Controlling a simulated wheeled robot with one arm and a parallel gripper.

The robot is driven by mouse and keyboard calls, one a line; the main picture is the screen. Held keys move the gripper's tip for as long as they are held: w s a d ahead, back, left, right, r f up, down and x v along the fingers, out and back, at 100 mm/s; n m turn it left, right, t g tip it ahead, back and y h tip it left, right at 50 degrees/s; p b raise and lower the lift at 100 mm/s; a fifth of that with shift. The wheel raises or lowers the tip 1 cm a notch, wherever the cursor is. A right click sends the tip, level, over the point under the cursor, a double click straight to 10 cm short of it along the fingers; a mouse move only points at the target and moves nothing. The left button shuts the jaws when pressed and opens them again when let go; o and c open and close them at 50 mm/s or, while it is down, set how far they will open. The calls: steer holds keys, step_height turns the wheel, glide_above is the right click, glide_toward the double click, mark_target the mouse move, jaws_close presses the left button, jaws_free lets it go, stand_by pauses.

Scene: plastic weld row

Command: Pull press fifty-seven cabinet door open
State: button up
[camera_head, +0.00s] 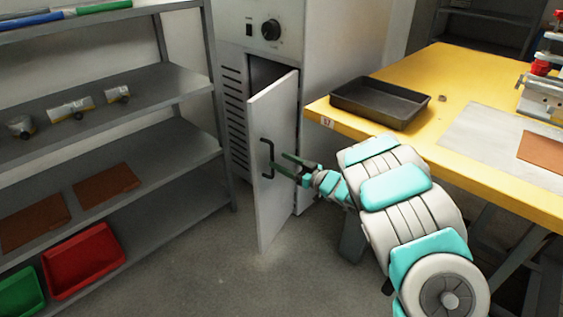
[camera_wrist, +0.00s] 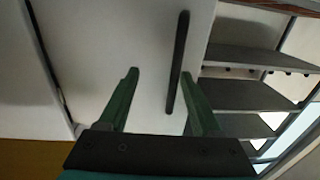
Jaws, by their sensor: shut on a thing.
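The grey cabinet (camera_head: 305,55) stands at the back centre in the head view, with a dark knob and side vents. Its door (camera_head: 283,125) stands partly open, swung out toward me, and a dark gap (camera_head: 262,72) shows at its top. The dark bar handle (camera_head: 264,150) is upright on the door's face. My gripper (camera_head: 279,161) is at the handle, shut on it. In the wrist view, the handle (camera_wrist: 178,62) runs between the two green fingers, closer to the right one, with the pale door face (camera_wrist: 105,40) behind. The exact contact is hard to see.
A grey shelf rack (camera_head: 150,150) stands left of the door, holding red and green trays low down. A yellow table (camera_head: 440,95) with a black tray (camera_head: 380,104) is on the right, beside my arm. Grey floor (camera_head: 215,265) is clear in front of the door.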

steer(key=v, duration=0.7)
steer(key=shift+b, duration=0.45)
